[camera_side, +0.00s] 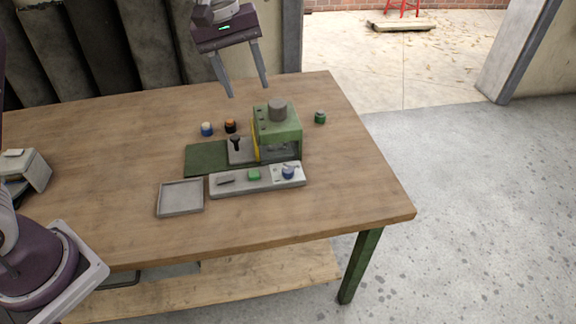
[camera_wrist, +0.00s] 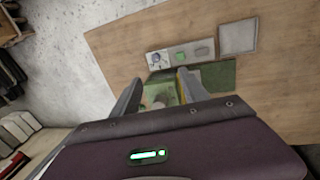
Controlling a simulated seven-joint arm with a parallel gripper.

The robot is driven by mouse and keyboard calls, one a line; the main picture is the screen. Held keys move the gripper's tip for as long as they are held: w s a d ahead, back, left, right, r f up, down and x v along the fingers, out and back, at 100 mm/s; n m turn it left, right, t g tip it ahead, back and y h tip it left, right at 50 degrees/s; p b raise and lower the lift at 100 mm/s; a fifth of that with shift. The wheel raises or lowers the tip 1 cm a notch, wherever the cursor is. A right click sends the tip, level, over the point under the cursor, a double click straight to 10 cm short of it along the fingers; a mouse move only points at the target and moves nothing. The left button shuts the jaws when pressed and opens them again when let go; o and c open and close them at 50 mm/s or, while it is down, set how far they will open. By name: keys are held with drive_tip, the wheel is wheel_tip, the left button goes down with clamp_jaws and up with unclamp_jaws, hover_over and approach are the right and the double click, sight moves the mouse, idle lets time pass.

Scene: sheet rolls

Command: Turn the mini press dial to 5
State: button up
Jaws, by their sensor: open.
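The mini press (camera_side: 278,134) is a green block with a grey cylinder on top, on the wooden table. My gripper (camera_side: 249,92) is open and empty, above and behind the press. In the wrist view its fingers (camera_wrist: 158,80) frame part of the press.
A grey tray (camera_side: 181,198) lies left of the panel. A green mat (camera_side: 206,159) lies beside the press.

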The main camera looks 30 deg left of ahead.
drive_tip(key=w+d+f+n+g+y, duration=0.1)
drive_tip(key=w+f, duration=0.3)
drive_tip(key=f, duration=0.2)
drive_tip(key=w+d+f+n, duration=0.1)
drive_tip(key=w+f, duration=0.2)
drive_tip(key=f, duration=0.3)
drive_tip(key=g+y, duration=0.1)
hover_over(288, 168)
wheel_tip(288, 168, down, 10)
drive_tip(key=shift+r, duration=0.2)
wheel_tip(288, 168, down, 7)
drive_tip(key=shift+f, duration=0.1)
clamp_jaws()
